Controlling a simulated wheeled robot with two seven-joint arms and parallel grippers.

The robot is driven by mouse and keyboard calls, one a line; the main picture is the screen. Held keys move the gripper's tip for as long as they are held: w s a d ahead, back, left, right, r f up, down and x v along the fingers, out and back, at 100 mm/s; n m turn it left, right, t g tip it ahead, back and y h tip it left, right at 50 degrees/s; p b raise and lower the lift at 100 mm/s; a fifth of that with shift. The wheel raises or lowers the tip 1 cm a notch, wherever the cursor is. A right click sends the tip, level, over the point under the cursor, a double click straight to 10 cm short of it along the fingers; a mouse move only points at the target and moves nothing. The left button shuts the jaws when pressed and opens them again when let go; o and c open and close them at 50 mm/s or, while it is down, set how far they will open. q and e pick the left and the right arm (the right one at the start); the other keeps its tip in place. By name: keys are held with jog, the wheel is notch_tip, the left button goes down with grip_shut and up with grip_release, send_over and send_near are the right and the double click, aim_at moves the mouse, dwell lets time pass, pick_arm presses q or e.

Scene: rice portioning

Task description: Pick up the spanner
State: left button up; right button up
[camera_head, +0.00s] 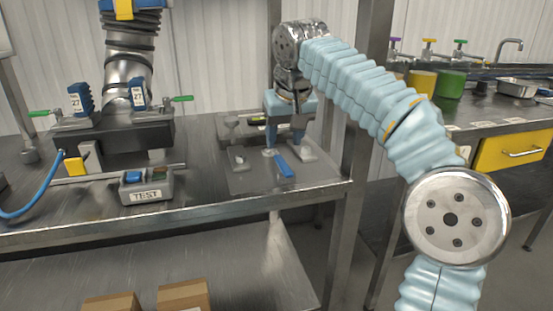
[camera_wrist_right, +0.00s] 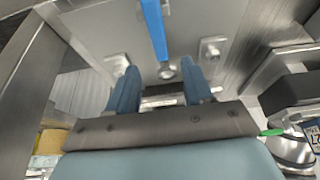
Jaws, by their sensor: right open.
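The spanner (camera_head: 284,166) appears to be the blue-handled tool lying on a grey tray on the bench, with a silver end towards the back. In the right wrist view its blue handle (camera_wrist_right: 154,28) runs up out of the picture, and a small silver end shows close to the fingertips. My right gripper (camera_head: 284,140) is pale blue, points down and is open above the back part of the spanner. In the right wrist view its two blue fingers (camera_wrist_right: 160,84) stand apart with nothing clasped between them. My left gripper is not in view.
The grey tray (camera_head: 240,182) has pale metal blocks on it, close to the fingers. A TEST box (camera_head: 146,190) and a dark pipe fixture (camera_head: 115,138) with blue "27" tags stand to the left. The bench front between box and tray is clear.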

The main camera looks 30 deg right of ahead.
aim_at(280, 159)
jog(key=b+x, duration=0.1)
jog(key=x, duration=0.5)
jog(key=shift+a+f, duration=0.1)
grip_shut()
